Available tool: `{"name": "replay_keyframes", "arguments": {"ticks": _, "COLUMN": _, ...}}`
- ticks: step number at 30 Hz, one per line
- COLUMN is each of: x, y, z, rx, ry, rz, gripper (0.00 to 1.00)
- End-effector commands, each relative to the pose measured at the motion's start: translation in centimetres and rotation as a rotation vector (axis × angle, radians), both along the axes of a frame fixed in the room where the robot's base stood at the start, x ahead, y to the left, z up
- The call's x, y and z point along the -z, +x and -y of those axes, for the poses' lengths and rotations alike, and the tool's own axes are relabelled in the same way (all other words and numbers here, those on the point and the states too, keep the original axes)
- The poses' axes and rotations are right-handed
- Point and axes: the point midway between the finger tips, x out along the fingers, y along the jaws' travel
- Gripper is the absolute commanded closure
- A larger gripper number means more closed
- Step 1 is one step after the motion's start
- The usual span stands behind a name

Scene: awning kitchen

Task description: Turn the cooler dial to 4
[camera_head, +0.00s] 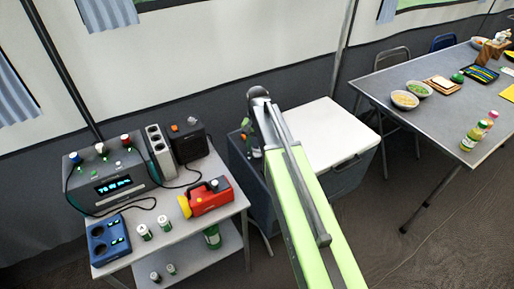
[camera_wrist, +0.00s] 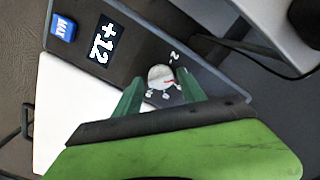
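The cooler (camera_head: 350,176) is a grey-blue box with a white lid (camera_head: 325,135), behind my arm in the head view. My gripper (camera_wrist: 158,82) is open, with one green finger on each side of the dial. I cannot tell whether they touch it.
A side table (camera_head: 222,205) left of the cooler holds a power station (camera_head: 112,172), a dark box (camera_head: 187,142), a red and yellow flashlight (camera_head: 207,196) and small cans. A dining table (camera_head: 445,110) with bowls and bottles stands at the right.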

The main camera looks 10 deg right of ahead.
Motion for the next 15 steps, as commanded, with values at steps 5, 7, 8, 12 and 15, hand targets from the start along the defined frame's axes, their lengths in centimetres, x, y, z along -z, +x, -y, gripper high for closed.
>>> {"name": "replay_keyframes", "arguments": {"ticks": 5, "x": 0.0, "y": 0.1, "z": 0.0, "rx": 0.001, "ry": 0.0, "rz": 0.003, "gripper": 0.42}}
{"name": "replay_keyframes", "arguments": {"ticks": 7, "x": 0.0, "y": 0.1, "z": 0.1, "rx": 0.001, "ry": 0.0, "rz": 0.003, "gripper": 0.42}}
{"name": "replay_keyframes", "arguments": {"ticks": 8, "x": 0.0, "y": 0.1, "z": 0.1, "rx": 0.001, "ry": -0.001, "rz": 0.004, "gripper": 0.42}}
{"name": "replay_keyframes", "arguments": {"ticks": 12, "x": -0.3, "y": 0.2, "z": 0.1, "rx": 0.001, "ry": -0.001, "rz": 0.004, "gripper": 0.42}}
{"name": "replay_keyframes", "arguments": {"ticks": 15, "x": -1.1, "y": 0.2, "z": 0.1, "rx": 0.001, "ry": -0.001, "rz": 0.005, "gripper": 0.42}}
